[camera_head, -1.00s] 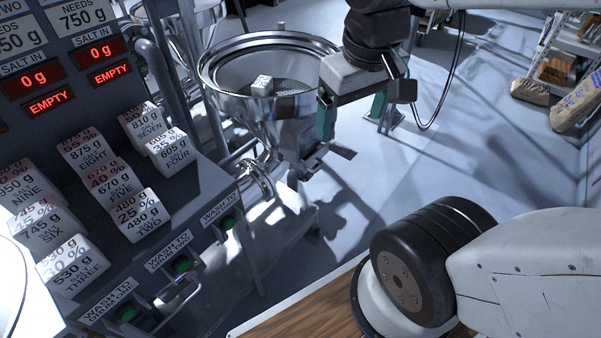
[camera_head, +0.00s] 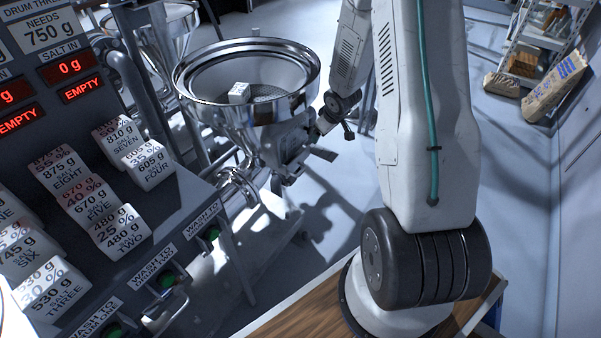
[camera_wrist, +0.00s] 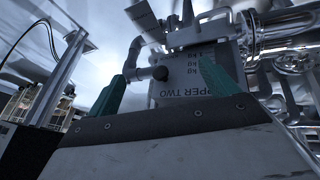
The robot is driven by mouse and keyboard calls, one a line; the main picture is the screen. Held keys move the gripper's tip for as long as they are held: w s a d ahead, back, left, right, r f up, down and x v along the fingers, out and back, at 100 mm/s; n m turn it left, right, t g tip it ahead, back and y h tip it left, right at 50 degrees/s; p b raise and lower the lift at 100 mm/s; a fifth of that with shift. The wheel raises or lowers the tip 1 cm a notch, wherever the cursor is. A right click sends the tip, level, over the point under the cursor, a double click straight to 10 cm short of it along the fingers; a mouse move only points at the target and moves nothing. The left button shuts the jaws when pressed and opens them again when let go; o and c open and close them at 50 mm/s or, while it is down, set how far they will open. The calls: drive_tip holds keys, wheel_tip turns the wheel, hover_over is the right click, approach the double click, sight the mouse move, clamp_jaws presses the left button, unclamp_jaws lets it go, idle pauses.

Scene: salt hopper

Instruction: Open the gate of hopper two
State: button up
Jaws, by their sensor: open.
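A steel hopper (camera_head: 245,112) with a round open bowl stands in the middle of the head view, with a small white block (camera_head: 239,93) inside. In the wrist view a grey plate (camera_wrist: 195,88) carries a partly hidden label reading "PPER TWO". A short bar with a dark round knob (camera_wrist: 160,73) projects in front of this plate. My gripper (camera_wrist: 163,71) is open, its teal fingers on either side of the knob in the picture. I cannot tell how far the knob is in depth, and no contact shows. In the head view the fingers cannot be made out.
A panel on the left bears several labelled white salt blocks (camera_head: 125,228) and red displays (camera_head: 70,68) reading 0 g and EMPTY. Another hopper (camera_head: 165,30) stands behind. Sacks (camera_head: 553,85) lie by a shelf at right.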

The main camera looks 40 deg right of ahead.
wheel_tip(320, 180, down, 10)
drive_tip(key=s+d+y, duration=0.1)
drive_tip(key=d, duration=0.1)
drive_tip(key=n+t+y, duration=0.2)
drive_tip(key=t+y, duration=0.5)
drive_tip(key=t, duration=0.5)
approach(301, 171)
drive_tip(key=w, duration=0.2)
drive_tip(key=x, duration=0.8)
drive_tip(key=shift+a+f, duration=0.25)
drive_tip(key=shift+f, duration=0.05)
